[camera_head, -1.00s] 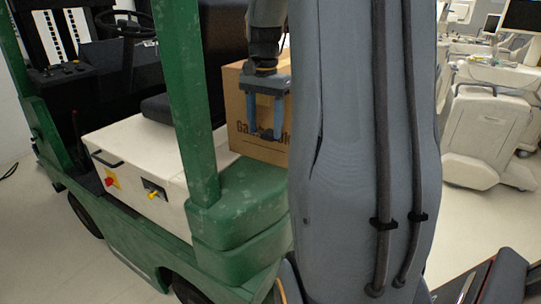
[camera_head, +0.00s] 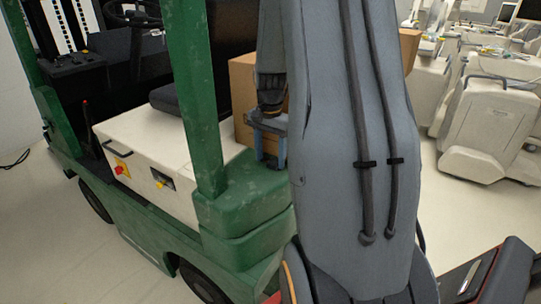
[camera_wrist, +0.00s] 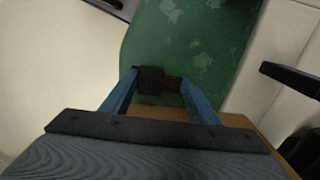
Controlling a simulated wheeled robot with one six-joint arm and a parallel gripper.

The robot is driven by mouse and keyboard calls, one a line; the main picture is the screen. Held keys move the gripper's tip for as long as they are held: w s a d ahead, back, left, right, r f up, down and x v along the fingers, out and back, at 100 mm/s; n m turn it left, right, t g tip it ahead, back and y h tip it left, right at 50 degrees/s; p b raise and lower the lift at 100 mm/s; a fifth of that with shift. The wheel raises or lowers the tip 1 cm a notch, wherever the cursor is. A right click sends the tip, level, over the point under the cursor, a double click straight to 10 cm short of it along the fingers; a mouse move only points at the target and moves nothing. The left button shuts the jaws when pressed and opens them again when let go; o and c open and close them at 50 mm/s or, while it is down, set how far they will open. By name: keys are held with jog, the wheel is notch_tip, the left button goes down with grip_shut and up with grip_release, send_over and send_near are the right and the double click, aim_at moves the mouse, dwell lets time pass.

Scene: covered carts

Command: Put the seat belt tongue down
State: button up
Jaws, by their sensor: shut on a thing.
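My gripper (camera_head: 270,158) is in the middle of the head view, pointing down at the rear of a green cart, partly beside my own arm. It is shut on the seat belt tongue (camera_wrist: 150,80), a small dark piece between the two blue fingertips in the wrist view. Under the tongue is the worn green top of the cart's rear block (camera_head: 245,185); the wrist view shows this green surface (camera_wrist: 185,35) too. I cannot tell whether the tongue touches it.
A cardboard box (camera_head: 242,75) stands on the cart just behind my gripper; its edge shows in the wrist view (camera_wrist: 185,113). A green post (camera_head: 197,100) rises left of the gripper. A white seat base (camera_head: 150,155) lies further left. White machines (camera_head: 490,125) stand at right.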

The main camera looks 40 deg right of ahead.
aim_at(270, 161)
jog(key=shift+f, duration=0.1)
jog(key=shift+f, duration=0.35)
jog(key=o, duration=1.2)
jog(key=shift+c, duration=0.2)
notch_tip(270, 161, up, 13)
jog(key=b, duration=0.3)
